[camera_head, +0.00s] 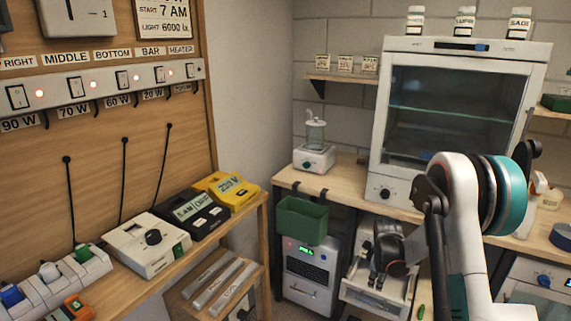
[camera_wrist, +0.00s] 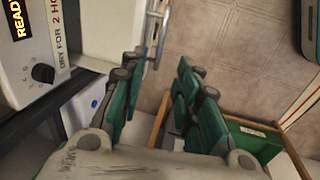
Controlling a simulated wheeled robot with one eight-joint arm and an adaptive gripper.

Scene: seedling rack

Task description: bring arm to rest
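My gripper (camera_wrist: 157,82) shows in the wrist view with its two green-padded fingers spread apart. Nothing is between the fingers; the tiled floor (camera_wrist: 205,40) shows beyond them. In the head view my white and teal arm (camera_head: 462,210) stands bent at the right, in front of the bench and the glass-door cabinet (camera_head: 440,100).
A white appliance (camera_wrist: 35,75) with a knob is close at left in the wrist view, with a metal handle (camera_wrist: 158,30) nearby. A green box (camera_wrist: 255,140) is at lower right. In the head view, a green bin (camera_head: 302,220) hangs on the bench edge.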

